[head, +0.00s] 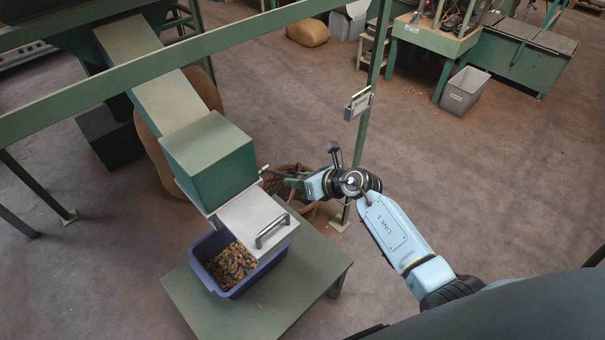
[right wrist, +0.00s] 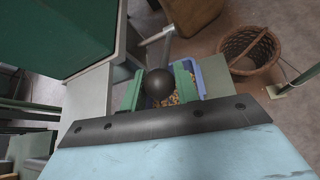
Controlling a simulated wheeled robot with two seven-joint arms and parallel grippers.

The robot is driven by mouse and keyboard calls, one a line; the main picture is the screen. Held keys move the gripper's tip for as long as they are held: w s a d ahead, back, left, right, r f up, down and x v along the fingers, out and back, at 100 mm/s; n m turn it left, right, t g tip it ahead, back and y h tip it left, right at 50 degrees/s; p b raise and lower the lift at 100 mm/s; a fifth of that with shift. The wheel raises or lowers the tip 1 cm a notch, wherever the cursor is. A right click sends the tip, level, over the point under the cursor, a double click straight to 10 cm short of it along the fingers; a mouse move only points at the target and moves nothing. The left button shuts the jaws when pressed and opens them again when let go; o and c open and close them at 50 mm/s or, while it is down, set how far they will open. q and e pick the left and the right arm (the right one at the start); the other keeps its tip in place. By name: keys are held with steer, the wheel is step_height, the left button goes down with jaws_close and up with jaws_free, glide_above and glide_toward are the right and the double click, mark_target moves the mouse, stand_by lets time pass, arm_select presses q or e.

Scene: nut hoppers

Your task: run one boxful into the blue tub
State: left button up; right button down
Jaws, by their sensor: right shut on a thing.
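The blue tub (head: 207,278) stands on a low green table (head: 285,315) under the hopper outlet. Brown nuts (head: 232,264) lie in it, and the metal plate covers part of its top. The green box (head: 208,155) sits at the lower end of the sloping chute (head: 170,98). A pale metal plate (head: 246,215) with a bar handle (head: 272,231) lies below the box. My right gripper (head: 292,181) is at the box's right side, shut on the dark ball knob (right wrist: 159,84) of a lever. The tub's edge shows beyond the fingers in the right wrist view (right wrist: 196,72). My left gripper is out of view.
A wicker basket (right wrist: 250,48) stands on the floor behind the table. A green rail (head: 250,36) crosses above, and a green post (head: 372,90) stands right of the box. A grey bin (head: 464,91) stands far right. Open floor lies on the right.

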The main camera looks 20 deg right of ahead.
steer(key=shift+w+a+r+p, duration=0.15)
steer(key=shift+w+r+p, duration=0.15)
steer(key=shift+r, duration=0.25)
steer(key=shift+w+a+r+p, duration=0.1)
steer(key=shift+w+r+p, duration=0.15)
steer(key=shift+r, duration=0.3)
steer(key=w+r+p, duration=0.1)
steer(key=r, duration=0.1)
steer(key=w+a+r+p, duration=0.1)
steer(key=w+r+p, duration=0.1)
steer(key=shift+w+a, duration=0.1)
steer(key=w+a+r, duration=0.2)
steer(key=w, duration=0.4)
steer(key=shift+a+r, duration=0.35)
steer(key=shift+r, duration=0.05)
steer(key=c, duration=1.1)
jaws_free()
steer(key=shift+f, duration=0.1)
steer(key=shift+s+d, duration=0.1)
